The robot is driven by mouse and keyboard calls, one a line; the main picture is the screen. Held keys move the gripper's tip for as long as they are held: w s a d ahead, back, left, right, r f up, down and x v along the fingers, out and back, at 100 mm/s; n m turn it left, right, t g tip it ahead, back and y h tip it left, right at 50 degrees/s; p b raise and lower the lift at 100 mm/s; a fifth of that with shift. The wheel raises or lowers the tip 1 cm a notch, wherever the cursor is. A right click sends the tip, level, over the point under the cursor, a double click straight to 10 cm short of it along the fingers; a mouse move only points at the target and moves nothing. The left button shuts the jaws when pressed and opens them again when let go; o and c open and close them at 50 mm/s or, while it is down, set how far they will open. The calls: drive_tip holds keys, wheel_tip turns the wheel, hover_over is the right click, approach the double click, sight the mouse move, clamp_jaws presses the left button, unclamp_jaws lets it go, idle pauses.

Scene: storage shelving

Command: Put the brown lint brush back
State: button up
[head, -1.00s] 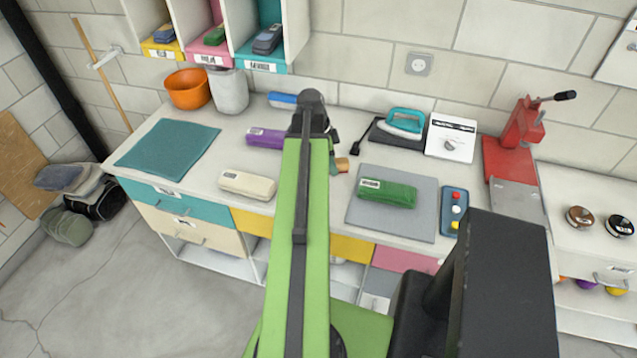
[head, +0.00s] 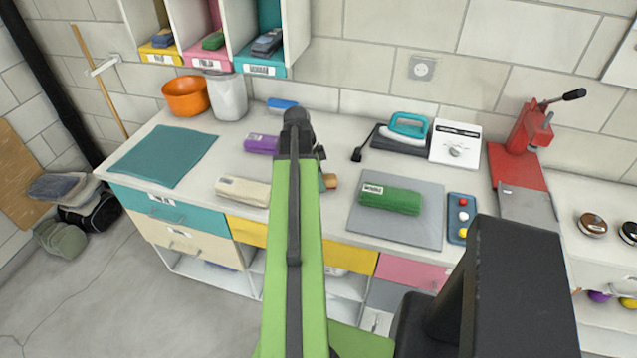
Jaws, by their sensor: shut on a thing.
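The brown lint brush (head: 330,181) shows only as a small brown end just right of my green arm. The rest of it is hidden behind the arm. My gripper (head: 321,176) is mostly hidden by the arm too, with a small part beside the brown end. It is shut on the brush and holds it over the bench, between the cream bundle (head: 242,190) and the green bundle (head: 390,200). I cannot tell its exact height above the bench top.
A purple bundle (head: 261,144) and a blue item (head: 283,106) lie behind. A grey mat (head: 422,220), button panel (head: 461,218), iron (head: 407,128) and red press (head: 520,150) stand right. Labelled cubbies (head: 263,71) hang above an orange bowl (head: 185,97). The teal mat (head: 165,155) is bare.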

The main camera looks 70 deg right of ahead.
drive_tip(key=o, duration=1.3)
drive_tip(key=shift+f, duration=0.15)
drive_tip(key=p+v, duration=1.2)
drive_tip(key=shift+w, duration=0.15)
